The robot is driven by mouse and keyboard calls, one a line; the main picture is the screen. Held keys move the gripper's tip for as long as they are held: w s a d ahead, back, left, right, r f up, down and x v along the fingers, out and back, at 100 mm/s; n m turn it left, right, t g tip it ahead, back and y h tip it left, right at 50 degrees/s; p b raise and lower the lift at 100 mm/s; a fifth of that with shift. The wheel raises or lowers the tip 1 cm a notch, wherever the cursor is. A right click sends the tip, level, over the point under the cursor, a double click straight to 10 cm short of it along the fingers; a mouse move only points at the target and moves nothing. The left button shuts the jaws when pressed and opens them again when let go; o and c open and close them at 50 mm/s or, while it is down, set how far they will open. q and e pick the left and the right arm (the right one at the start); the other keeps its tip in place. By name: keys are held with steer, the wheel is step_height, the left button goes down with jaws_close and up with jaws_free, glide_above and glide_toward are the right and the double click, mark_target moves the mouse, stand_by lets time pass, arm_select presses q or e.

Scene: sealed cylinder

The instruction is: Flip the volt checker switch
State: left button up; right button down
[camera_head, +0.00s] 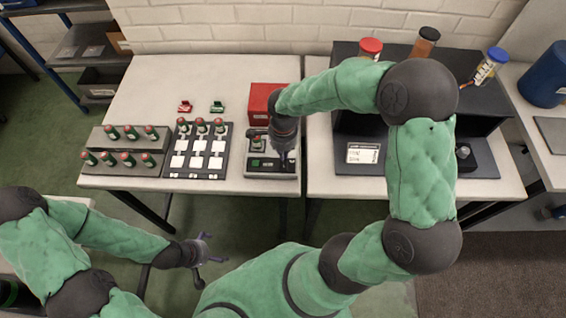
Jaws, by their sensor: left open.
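The volt checker (256,175) is a light grey box with a dark top and a small green display, on the left table near its front right corner. A small cylinder with a red-brown top (256,138) stands at its back left. My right gripper (284,163) points down over the right part of the checker. It hides that part, and I cannot make out the switch or whether the gripper touches it. The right fingers are too small and dark to read. My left gripper (212,250) is open and empty, away from the table, over the floor.
A red box (262,98) stands behind the checker. Left of it are a dark tray (197,174) with white squares and cylinders, and grey racks (105,141) of green, red-topped cylinders. A dark machine (345,125) with coloured canisters stands on the right table. A gap separates the tables.

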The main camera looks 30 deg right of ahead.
steer(key=shift+f+b, duration=1.1)
steer(key=shift+f, duration=0.1)
stand_by(0.8)
steer(key=shift+r, duration=0.1)
steer(key=shift+r+p, duration=2.2)
steer(key=shift+r, duration=1.3)
steer(key=shift+f, duration=0.1)
